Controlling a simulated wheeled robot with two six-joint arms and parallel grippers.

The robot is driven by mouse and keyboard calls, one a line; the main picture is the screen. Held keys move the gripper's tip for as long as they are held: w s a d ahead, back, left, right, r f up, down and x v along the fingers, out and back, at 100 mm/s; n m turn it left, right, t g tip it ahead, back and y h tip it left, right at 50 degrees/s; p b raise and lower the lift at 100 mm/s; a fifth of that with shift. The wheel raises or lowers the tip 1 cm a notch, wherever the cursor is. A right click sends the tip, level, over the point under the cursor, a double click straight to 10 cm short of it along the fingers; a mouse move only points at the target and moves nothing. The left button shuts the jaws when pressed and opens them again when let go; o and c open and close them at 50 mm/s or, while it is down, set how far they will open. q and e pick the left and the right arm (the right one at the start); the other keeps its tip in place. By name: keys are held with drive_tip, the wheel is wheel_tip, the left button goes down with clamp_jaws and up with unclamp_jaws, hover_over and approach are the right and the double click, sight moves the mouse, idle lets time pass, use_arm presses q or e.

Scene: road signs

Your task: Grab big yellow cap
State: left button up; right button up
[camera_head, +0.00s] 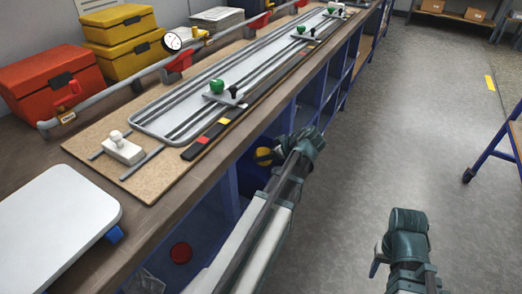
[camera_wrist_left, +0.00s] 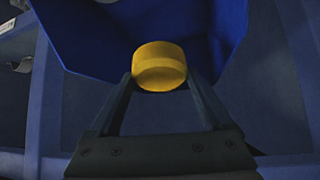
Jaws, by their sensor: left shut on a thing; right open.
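The yellow cap (camera_wrist_left: 159,67) is a short round cylinder held between the fingertips of my left gripper (camera_wrist_left: 159,85) in the left wrist view. In the head view the yellow cap (camera_head: 264,155) shows just left of my left gripper (camera_head: 280,153), beside the blue shelving under the bench. The left gripper is shut on the cap. My right gripper (camera_head: 378,262) is at the lower right of the head view, over the floor, apart from the bench. It is open, and no object shows in it.
A blue bin (camera_wrist_left: 190,20) is behind the cap in the left wrist view. The workbench (camera_head: 150,215) carries a board with rails, yellow cases (camera_head: 120,40) and a red case (camera_head: 50,80). A red round object (camera_head: 181,252) sits in the lower shelf.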

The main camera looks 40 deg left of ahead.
use_arm(q)
drive_tip(key=d+r+h+p, duration=0.1)
drive_tip(key=d+p, duration=0.2)
drive_tip(key=d, duration=0.6)
drive_tip(key=s+d+h+p, duration=0.1)
drive_tip(key=d+h+p, duration=0.1)
drive_tip(key=d, duration=0.8)
drive_tip(key=shift+s+r+p, duration=0.3)
drive_tip(key=shift+r+p, duration=0.05)
drive_tip(key=shift+p, duration=0.2)
